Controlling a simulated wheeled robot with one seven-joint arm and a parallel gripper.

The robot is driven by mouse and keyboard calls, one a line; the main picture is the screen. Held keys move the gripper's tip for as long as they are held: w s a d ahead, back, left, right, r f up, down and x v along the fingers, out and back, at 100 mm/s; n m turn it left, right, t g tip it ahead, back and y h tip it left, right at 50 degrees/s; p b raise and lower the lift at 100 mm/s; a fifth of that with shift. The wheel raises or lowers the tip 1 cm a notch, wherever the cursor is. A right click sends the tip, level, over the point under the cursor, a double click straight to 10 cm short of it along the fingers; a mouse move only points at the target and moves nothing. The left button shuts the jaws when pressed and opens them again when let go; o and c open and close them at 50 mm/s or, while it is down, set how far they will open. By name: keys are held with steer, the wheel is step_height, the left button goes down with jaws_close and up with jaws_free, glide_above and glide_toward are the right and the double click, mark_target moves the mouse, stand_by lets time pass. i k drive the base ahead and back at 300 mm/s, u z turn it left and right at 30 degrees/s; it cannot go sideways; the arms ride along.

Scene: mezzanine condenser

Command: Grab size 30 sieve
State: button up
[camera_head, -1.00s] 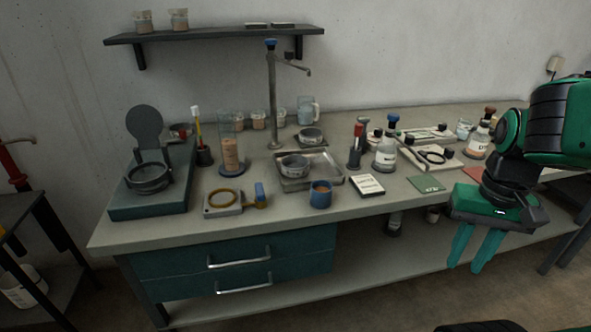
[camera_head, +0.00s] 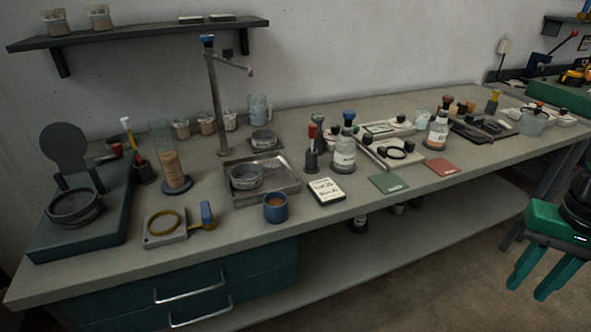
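Several round grey sieve-like pans show in the head view, but no size marking is legible, so I cannot tell which is size 30. One dark pan (camera_head: 75,207) sits on the teal-based device at the bench's left end. Another grey pan (camera_head: 245,178) sits inside the metal tray (camera_head: 287,185) under the tap. A third small pan (camera_head: 263,140) rests on a dark pad behind the tray. My gripper (camera_head: 530,291) hangs at the far right, in front of the bench and away from all the pans. Its two green fingers are apart with nothing between them.
A blue cup (camera_head: 276,208), a label card (camera_head: 325,190) and a yellow-ringed block (camera_head: 165,228) stand near the front edge. A tall tap (camera_head: 217,100), bottles (camera_head: 344,152) and a cylinder (camera_head: 170,160) rise from the bench. Green (camera_head: 389,183) and red (camera_head: 440,166) mats lie flat.

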mark_target(245, 176)
steer(key=z, duration=1.65)
steer(key=k, duration=1.85)
steer(key=u, duration=1.3)
steer(key=i, duration=1)
steer(key=z, duration=0.1)
